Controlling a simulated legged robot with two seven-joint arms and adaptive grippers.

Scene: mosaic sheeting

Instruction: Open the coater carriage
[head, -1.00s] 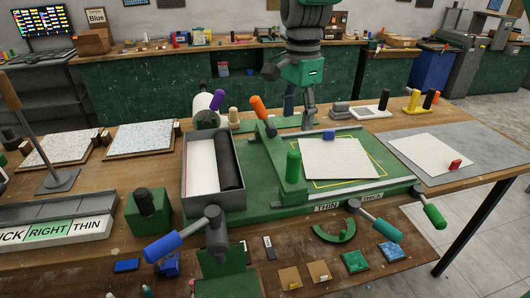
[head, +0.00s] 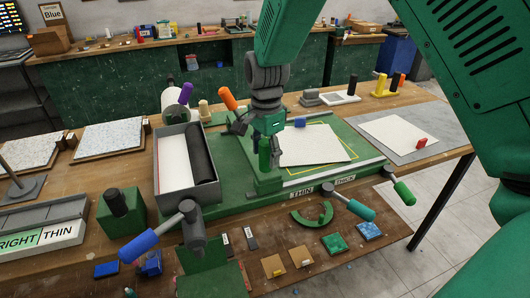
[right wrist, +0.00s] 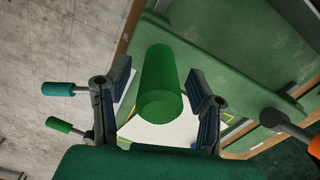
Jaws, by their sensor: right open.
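The coater carriage (head: 238,152) is a green bar across the green coater bed, with an upright green handle (head: 264,153) at its near end and an orange knob (head: 227,98) at its far end. My right gripper (head: 267,138) is down at the green handle. In the right wrist view, the open fingers (right wrist: 163,100) stand on either side of the green handle (right wrist: 160,80), with gaps between, so nothing is gripped. A white sheet (head: 314,144) lies on the bed right of the carriage. My left gripper is not in view.
A grey tray (head: 160,178) with a black roller stands left of the carriage. Blue (head: 138,246), teal (head: 354,206) and green (head: 403,192) handled levers stick out along the front. Another white sheet (head: 395,138) lies on the grey mat at right. Small tiles lie in front.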

